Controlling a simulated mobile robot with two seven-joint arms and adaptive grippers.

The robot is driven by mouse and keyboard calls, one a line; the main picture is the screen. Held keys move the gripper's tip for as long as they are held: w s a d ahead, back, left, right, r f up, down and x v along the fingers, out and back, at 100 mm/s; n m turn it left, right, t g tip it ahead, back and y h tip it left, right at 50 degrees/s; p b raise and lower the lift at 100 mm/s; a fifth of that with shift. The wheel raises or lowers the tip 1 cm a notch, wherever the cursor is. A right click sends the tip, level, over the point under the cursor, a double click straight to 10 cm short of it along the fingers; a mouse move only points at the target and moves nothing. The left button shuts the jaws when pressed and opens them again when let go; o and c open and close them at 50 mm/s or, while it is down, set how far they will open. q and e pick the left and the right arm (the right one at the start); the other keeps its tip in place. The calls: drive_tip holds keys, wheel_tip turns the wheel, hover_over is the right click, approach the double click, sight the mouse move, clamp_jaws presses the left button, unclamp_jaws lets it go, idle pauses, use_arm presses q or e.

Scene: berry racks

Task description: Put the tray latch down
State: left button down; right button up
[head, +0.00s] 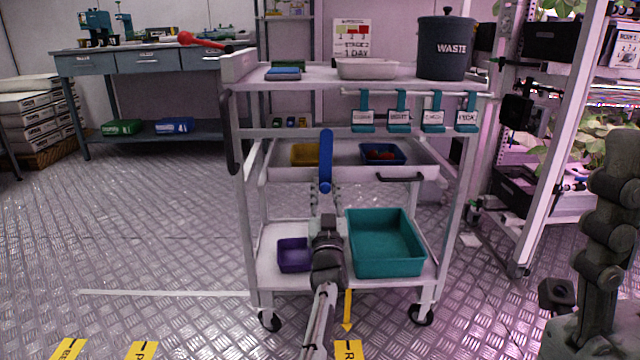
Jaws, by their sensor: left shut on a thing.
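A long blue bar (326,155), which looks like the tray latch, stands upright in front of the cart's middle tray (283,174). Its rounded lower end is at my left gripper (326,200). My left gripper reaches up from the bottom of the picture and is shut on this blue bar. The fingertips are small and partly hidden, so the exact grip is hard to see. The middle tray has a dark handle (400,178) at its right. My right gripper is not in view.
The wheeled cart's top shelf (310,76) carries a waste bin (446,50) and a pale tray (367,69). Labelled teal holders (400,112) hang from its front rail. A teal bin (385,243) and purple bin (294,255) sit below.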

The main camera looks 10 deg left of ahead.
sight(328, 141)
use_arm(q)
drive_tip(key=shift+w+d+r+n, duration=0.1)
drive_tip(key=shift+d+r+n, duration=0.1)
drive_tip(key=shift+n, duration=0.2)
drive_tip(key=c, duration=1.4)
unclamp_jaws()
drive_tip(key=shift+d, duration=0.1)
drive_tip(key=shift+o, duration=0.4)
drive_tip(key=shift+f, duration=0.1)
wheel_tip(328, 141, up, 10)
drive_tip(key=shift+r, duration=0.1)
